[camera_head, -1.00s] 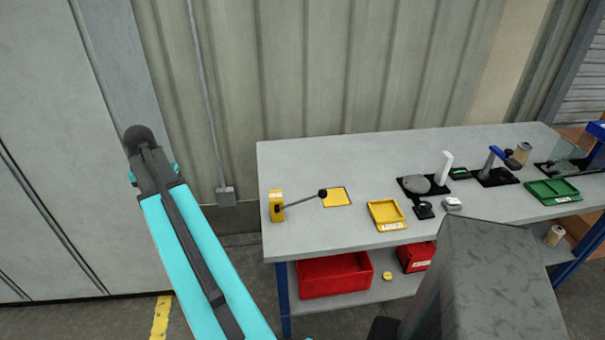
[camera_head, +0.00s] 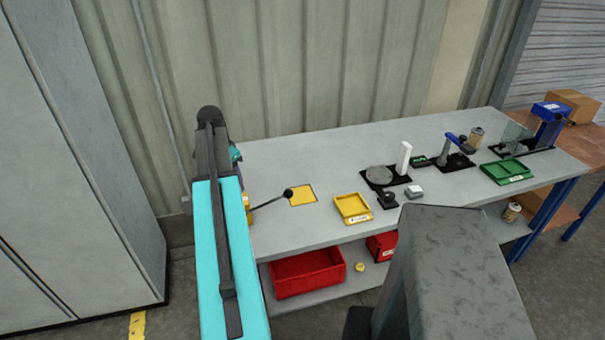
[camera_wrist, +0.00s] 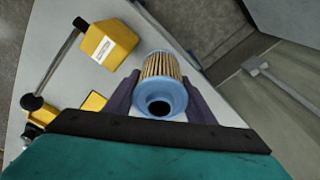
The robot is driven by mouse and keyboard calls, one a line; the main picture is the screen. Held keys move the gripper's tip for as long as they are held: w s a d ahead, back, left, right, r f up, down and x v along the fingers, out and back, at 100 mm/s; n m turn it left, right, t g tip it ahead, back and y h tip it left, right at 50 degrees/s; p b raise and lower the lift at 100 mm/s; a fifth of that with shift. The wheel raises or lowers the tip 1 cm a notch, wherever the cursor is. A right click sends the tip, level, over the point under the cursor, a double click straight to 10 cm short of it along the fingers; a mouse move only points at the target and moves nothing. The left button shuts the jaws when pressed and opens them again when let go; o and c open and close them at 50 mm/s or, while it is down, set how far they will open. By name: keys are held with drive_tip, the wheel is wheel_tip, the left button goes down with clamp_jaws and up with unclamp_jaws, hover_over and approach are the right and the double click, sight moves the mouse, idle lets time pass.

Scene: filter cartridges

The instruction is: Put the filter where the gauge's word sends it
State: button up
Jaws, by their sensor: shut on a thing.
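In the wrist view, a filter (camera_wrist: 163,68) with tan pleats and light-blue end caps sits between the two fingers of my gripper (camera_wrist: 163,92), which is shut on it. Its near cap has a dark round hole. In the head view my arm hides the filter, and only a teal part of my gripper shows above the bench's left end. A small dark-green display (camera_head: 420,160) stands by a black plate with a grey disc (camera_head: 379,175) and white post; I cannot read any word on it. A yellow tray (camera_head: 367,218) and a green tray (camera_head: 493,173) carry unreadable labels.
A yellow lever box (camera_wrist: 110,45) with a black-knobbed rod stands close to my gripper. A yellow square (camera_head: 302,195) lies on the bench. A blue-handled device (camera_head: 455,150) and a tan cylinder (camera_head: 476,137) stand farther right. A red bin (camera_head: 308,275) is on the lower shelf.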

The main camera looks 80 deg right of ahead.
drive_tip(key=s+d+m, duration=0.3)
drive_tip(key=s+d, duration=0.1)
drive_tip(key=s, duration=0.7)
drive_tip(key=s+d+m, duration=0.4)
drive_tip(key=s, duration=0.8)
drive_tip(key=shift+f+g, duration=0.4)
drive_tip(key=shift+f, duration=0.2)
drive_tip(key=shift+f+b, duration=0.7)
drive_tip(key=shift+f, duration=0.9)
drive_tip(key=shift+w+f, duration=0.15)
drive_tip(key=shift+f, duration=0.4)
drive_tip(key=o, duration=1.6)
drive_tip(key=shift+c, duration=0.2)
